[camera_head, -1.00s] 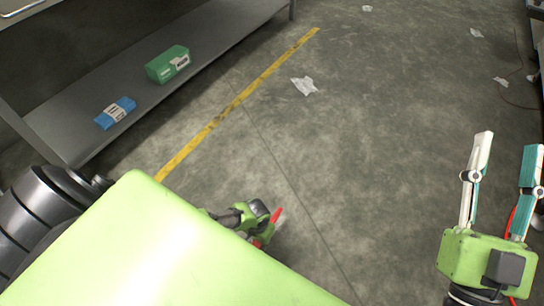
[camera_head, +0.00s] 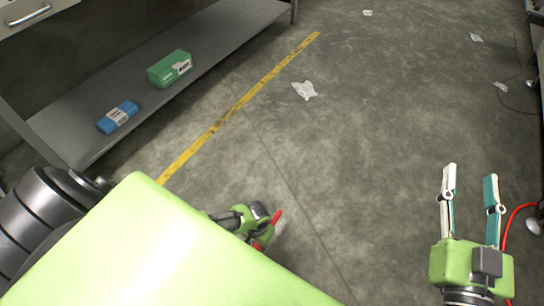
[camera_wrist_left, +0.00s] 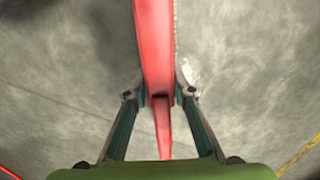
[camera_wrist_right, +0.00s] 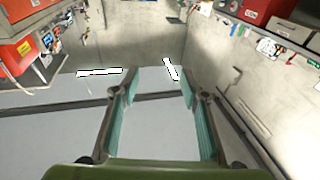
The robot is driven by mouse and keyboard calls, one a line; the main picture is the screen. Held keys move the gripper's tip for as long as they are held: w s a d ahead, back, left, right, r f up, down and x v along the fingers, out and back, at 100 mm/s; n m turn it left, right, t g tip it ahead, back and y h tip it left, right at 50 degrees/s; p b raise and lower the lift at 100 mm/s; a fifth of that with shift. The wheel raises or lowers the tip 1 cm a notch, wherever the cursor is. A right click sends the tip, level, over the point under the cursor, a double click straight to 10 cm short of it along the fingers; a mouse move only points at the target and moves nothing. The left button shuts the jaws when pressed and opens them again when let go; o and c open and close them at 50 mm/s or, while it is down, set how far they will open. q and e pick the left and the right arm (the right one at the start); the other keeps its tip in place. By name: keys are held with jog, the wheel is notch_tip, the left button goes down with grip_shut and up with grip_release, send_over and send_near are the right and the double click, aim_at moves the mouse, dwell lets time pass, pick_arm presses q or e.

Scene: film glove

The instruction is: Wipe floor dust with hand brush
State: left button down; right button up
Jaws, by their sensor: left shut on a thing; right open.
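The red hand brush (camera_wrist_left: 155,40) is in my left gripper (camera_wrist_left: 158,93), which is shut on its handle in the left wrist view. The brush runs lengthwise between the fingers, and a thin strip of bristles seems to show along its right edge. In the head view my green arm mostly hides the left gripper, and only a red bit of the brush (camera_head: 276,216) shows low over the floor. A whitish patch of dust (camera_wrist_left: 189,70) lies beside the right finger. My right gripper (camera_head: 470,173) is open and empty at the right, fingers pointing up the picture.
A grey metal shelf (camera_head: 62,122) at the left holds a green box (camera_head: 168,68) and a blue packet (camera_head: 116,116). A yellow line (camera_head: 215,128) crosses the floor. Crumpled paper (camera_head: 305,91) and other scraps lie further off. A red cable (camera_head: 511,218) is at the right.

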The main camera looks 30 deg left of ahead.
notch_tip(320, 180, down, 7)
jog(key=d+g+h+p, duration=0.1)
jog(key=g, duration=0.2)
jog(key=shift+s+d+f+g, duration=0.2)
jog(key=shift+s+d+g, duration=0.1)
jog(key=shift+g, duration=0.1)
